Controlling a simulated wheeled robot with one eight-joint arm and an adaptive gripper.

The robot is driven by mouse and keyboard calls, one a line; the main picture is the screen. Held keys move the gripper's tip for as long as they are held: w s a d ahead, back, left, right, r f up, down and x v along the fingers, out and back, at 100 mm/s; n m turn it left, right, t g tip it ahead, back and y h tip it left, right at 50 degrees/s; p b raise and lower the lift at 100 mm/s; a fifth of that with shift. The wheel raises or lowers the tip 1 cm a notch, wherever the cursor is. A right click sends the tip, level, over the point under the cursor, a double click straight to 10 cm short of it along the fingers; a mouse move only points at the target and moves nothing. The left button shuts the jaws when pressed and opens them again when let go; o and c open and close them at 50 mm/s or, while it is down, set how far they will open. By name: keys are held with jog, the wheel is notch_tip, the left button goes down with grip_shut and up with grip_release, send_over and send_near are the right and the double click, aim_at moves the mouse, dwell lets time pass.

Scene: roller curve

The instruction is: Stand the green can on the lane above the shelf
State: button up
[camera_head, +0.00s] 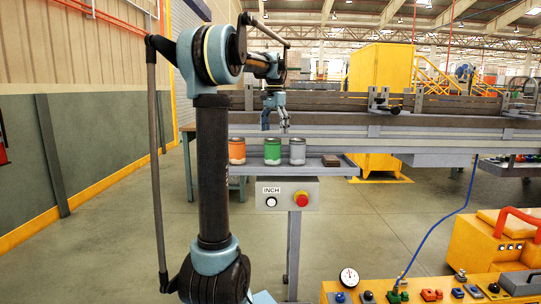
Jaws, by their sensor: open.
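The green can (272,152) stands upright on the grey shelf (312,163), between an orange can (237,151) on its left and a silver can (297,151) on its right. My gripper (275,129) points down with its fingers apart and empty, just above and behind the can tops in the picture. Whether it touches the green can cannot be told; it looks apart. The lane (430,142) runs across above the shelf as a long grey rail structure. My arm hides part of the scene left of the cans.
A small brown block (331,160) lies on the shelf right of the silver can. An INCH control box (290,193) with a red button hangs below the shelf. Clamps (383,101) sit on the lane's upper rail. A yellow console (430,290) stands at the front right.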

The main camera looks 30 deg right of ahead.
aim_at(274, 139)
notch_tip(274, 139, down, 5)
jog(key=shift+f, duration=0.1)
jog(key=shift+a+f, duration=0.2)
jog(key=shift+f, duration=1.15)
jog(key=shift+a+f, duration=0.15)
jog(key=shift+f, duration=1.15)
jog(key=c, duration=1.3)
jog(key=shift+r, duration=0.1)
